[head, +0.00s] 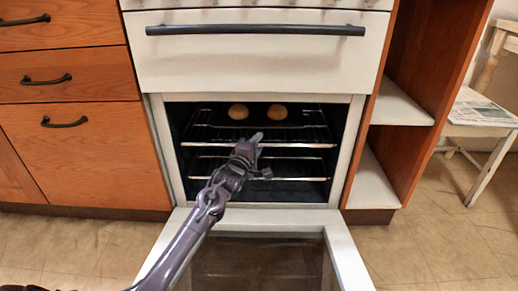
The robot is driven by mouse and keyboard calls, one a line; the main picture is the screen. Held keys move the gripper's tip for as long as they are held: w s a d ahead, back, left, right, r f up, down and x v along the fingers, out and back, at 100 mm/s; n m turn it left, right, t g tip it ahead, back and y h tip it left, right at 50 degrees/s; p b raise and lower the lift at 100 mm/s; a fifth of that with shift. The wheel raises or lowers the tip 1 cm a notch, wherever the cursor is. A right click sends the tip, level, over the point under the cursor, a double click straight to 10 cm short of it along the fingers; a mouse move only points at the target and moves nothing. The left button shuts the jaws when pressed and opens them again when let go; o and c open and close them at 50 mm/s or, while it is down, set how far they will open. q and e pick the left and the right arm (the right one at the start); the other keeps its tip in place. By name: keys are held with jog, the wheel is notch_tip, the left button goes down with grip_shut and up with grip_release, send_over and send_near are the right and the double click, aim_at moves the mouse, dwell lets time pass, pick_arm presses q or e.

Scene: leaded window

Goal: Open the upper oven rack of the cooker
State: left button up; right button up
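The cooker (255,62) is white, with its oven door (348,255) folded down open. The upper oven rack (305,145) is a dark wire shelf with a bright front bar, and it sits inside the oven. Two round golden buns, a left one (238,111) and a right one (278,112), rest toward the back of it. My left gripper (263,156) is at the middle of the rack's front bar, with its fingers spread apart. One finger overlaps the bar in the picture; I cannot tell whether it touches. My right gripper is not in view.
A lower rack (310,178) sits below the upper one. A closed drawer front with a dark handle (255,30) is above the opening. Wooden drawers (75,150) stand left, open shelves (400,102) right. A white chair (485,130) holding papers stands far right on clear floor.

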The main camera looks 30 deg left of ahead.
pick_arm(q)
jog(key=shift+w, duration=0.75)
grip_shut()
